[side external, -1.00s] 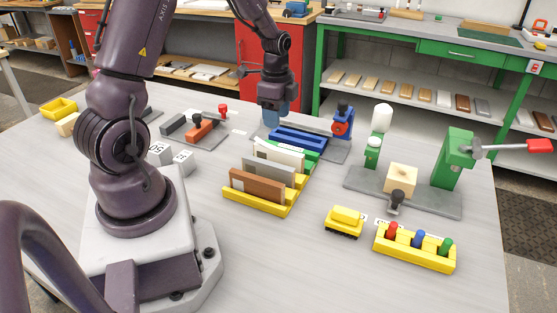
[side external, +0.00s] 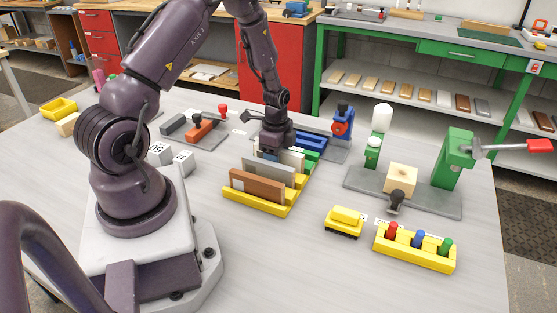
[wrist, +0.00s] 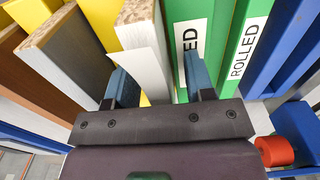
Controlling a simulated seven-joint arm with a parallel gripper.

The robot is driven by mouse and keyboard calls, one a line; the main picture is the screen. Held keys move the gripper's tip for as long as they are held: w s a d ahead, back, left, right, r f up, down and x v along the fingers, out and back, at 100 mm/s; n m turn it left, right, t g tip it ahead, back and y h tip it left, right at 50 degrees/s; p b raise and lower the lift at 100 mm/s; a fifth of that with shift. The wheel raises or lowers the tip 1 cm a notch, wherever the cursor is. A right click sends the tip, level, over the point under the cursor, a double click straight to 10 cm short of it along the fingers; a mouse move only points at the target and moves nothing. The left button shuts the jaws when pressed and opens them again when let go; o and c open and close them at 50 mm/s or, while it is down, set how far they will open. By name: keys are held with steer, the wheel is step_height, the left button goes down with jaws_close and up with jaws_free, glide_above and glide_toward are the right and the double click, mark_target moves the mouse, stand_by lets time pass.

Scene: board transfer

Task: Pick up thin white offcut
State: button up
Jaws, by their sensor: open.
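A white board with a speckled chipboard edge (wrist: 141,40) stands upright in the rack; its white face shows in the side view (side external: 293,158). A thin white piece (wrist: 118,68) shows against its left side in the wrist view; I cannot tell where its lower part ends. My gripper (wrist: 160,78) is open, its blue fingers pointing down into the rack, one left of the white board and one by the green section. In the side view my gripper (side external: 270,152) is low over the rack, its fingertips partly hidden by boards.
A grey board (side external: 268,172) and a brown board (side external: 257,187) stand in the yellow rack section (side external: 255,207). Green (wrist: 188,50) and blue (side external: 306,142) sections lie on the other side. A red knob (wrist: 275,151) is close to the wrist's right.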

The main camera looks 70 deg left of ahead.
jaws_close()
stand_by(0.3)
